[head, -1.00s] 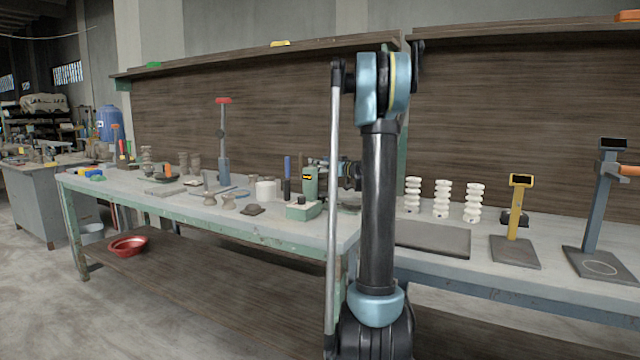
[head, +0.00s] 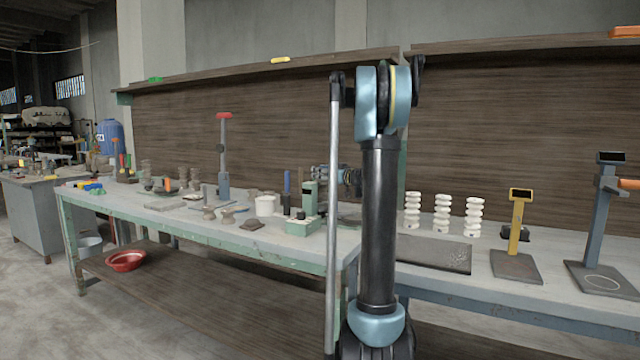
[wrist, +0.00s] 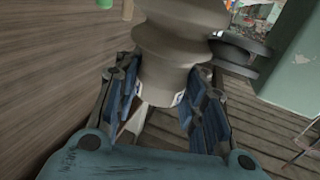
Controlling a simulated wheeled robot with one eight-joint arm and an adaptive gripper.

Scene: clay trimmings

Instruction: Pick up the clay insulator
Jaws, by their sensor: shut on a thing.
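A grey-brown ribbed clay insulator (wrist: 182,40) fills the top middle of the wrist view. My gripper (wrist: 160,88) is shut on its narrower lower end, with a dark-blue padded finger pressing on each side. The insulator's upper end runs out of the picture. In the head view my arm's column hides most of the wrist, and the held insulator cannot be made out there.
White insulators (head: 442,213) stand on the right bench behind a dark speckled pad (head: 432,253). A yellow gauge stand (head: 517,235) and a grey one (head: 600,225) are further right. The left bench holds several clay pieces, a green box (head: 303,226) and a red-topped stand (head: 223,150).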

